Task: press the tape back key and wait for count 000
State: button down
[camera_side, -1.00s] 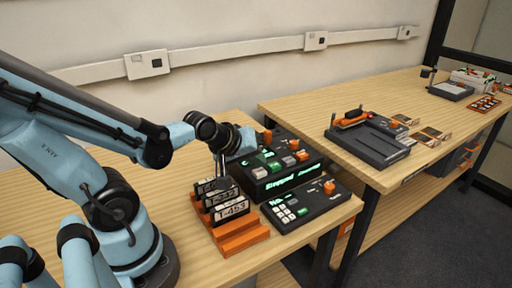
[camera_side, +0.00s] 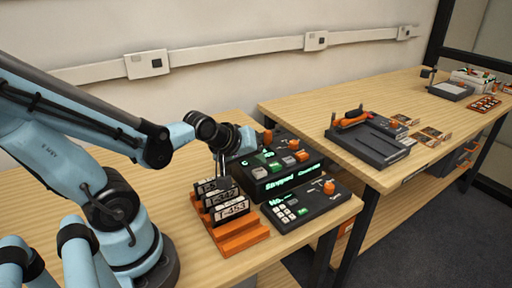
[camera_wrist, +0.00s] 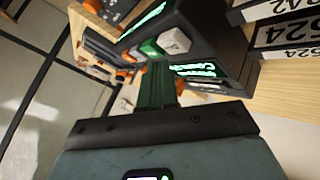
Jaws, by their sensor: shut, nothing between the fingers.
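The tape machine (camera_side: 262,188) is a black box with a lit green front display (camera_side: 292,178). The display reads "Stopped" and a second word that looks like "Counter"; no count is legible. Green, grey and orange keys (camera_side: 270,162) sit on its top. I cannot tell which is the tape back key. My gripper (camera_side: 221,174) is shut and empty, pointing down just left of the machine, above the cassette rack. In the wrist view my fingers (camera_wrist: 155,82) show in front of the machine's green key (camera_wrist: 151,49) and white key (camera_wrist: 174,41); whether they touch is unclear.
An orange rack (camera_side: 243,241) holds labelled cassettes (camera_side: 231,210) below my gripper. A keypad unit (camera_side: 311,207) stands at the machine's front right. A second table (camera_side: 285,103) carries a black device (camera_side: 367,145). A gap separates the tables.

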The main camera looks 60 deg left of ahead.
aim_at(256, 172)
jog(key=shift+f, duration=0.45)
jog(key=shift+f, duration=0.45)
dwell(0.7)
jog(key=shift+r, duration=0.9)
jog(key=shift+r, duration=2.5)
dwell(0.9)
